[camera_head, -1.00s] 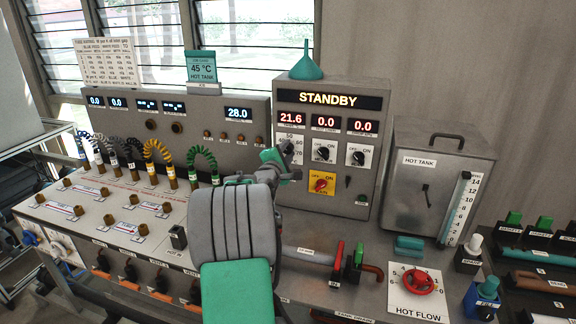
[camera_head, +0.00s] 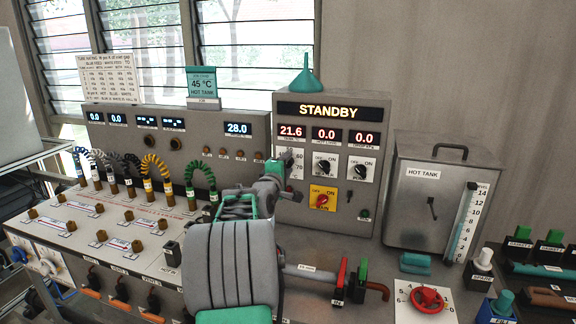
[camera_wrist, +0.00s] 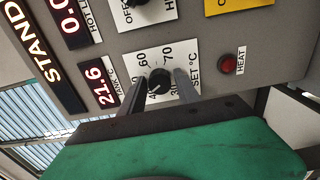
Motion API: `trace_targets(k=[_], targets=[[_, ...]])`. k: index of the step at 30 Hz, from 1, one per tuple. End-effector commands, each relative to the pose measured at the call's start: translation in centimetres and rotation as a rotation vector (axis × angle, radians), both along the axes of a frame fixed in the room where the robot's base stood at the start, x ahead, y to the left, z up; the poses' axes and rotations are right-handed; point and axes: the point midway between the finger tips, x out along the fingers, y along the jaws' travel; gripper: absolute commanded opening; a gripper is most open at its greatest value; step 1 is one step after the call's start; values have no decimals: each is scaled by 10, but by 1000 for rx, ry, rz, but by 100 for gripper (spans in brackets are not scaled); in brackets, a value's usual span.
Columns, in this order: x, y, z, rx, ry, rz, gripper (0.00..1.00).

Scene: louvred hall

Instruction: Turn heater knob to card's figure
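The card (camera_head: 202,82) reads "45 °C HOT TANK" and stands on top of the left console. The heater knob (camera_wrist: 159,81) is black, on a white SET °C dial (camera_wrist: 149,56) marked from 30 to 70. I cannot tell its exact setting. In the wrist view my gripper (camera_wrist: 160,88) is open, with one finger on each side of the knob and gaps visible between. In the head view my gripper (camera_head: 283,162) is in front of the dial (camera_head: 297,169) and hides the knob.
The panel display (camera_head: 330,110) reads STANDBY, and the tank readout (camera_head: 291,131) shows 21.6. A yellow-plated red switch (camera_head: 323,200) sits below right. The hot tank box (camera_head: 440,190) stands further right.

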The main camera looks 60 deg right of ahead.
Motion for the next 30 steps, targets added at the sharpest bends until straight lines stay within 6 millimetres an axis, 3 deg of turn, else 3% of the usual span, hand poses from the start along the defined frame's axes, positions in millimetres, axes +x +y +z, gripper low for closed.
trace_targets(k=[5,14,27,30], targets=[[0,0,0,0,1,0,54],[0,4,-1,-1,1,1,54],[-9,63,-2,-2,0,3,54],[-10,69,-1,-1,1,1,54]])
